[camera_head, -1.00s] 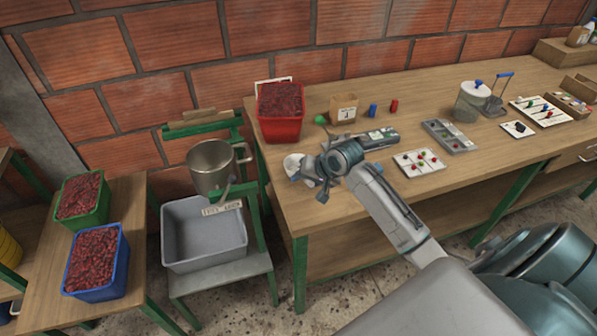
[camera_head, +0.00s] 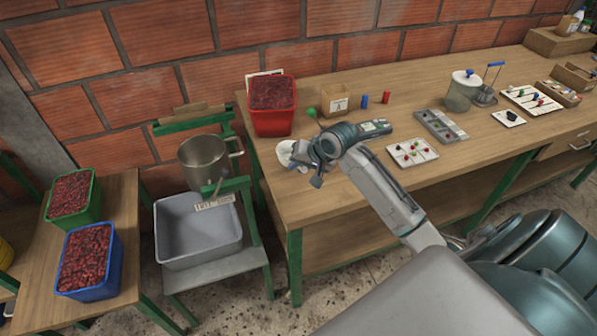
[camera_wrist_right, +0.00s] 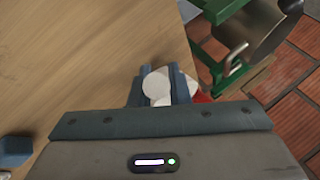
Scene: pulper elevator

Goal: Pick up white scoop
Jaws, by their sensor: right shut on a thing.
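The white scoop (camera_head: 286,152) is at the left end of the long wooden bench, by the front left corner in the head view. My right gripper (camera_head: 300,163) reaches it from the right and partly hides it. In the right wrist view the white scoop (camera_wrist_right: 156,84) sits between the two dark fingers of my right gripper (camera_wrist_right: 160,88), which are shut on it. I cannot tell whether the scoop touches the bench top. My left gripper is not in view.
A red crate of red fruit (camera_head: 271,105) stands behind the scoop. A metal pot (camera_head: 204,160) and grey tub (camera_head: 196,230) stand left of the bench. A small brown box (camera_head: 338,103) and a tray of coloured pieces (camera_head: 412,151) are on the bench.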

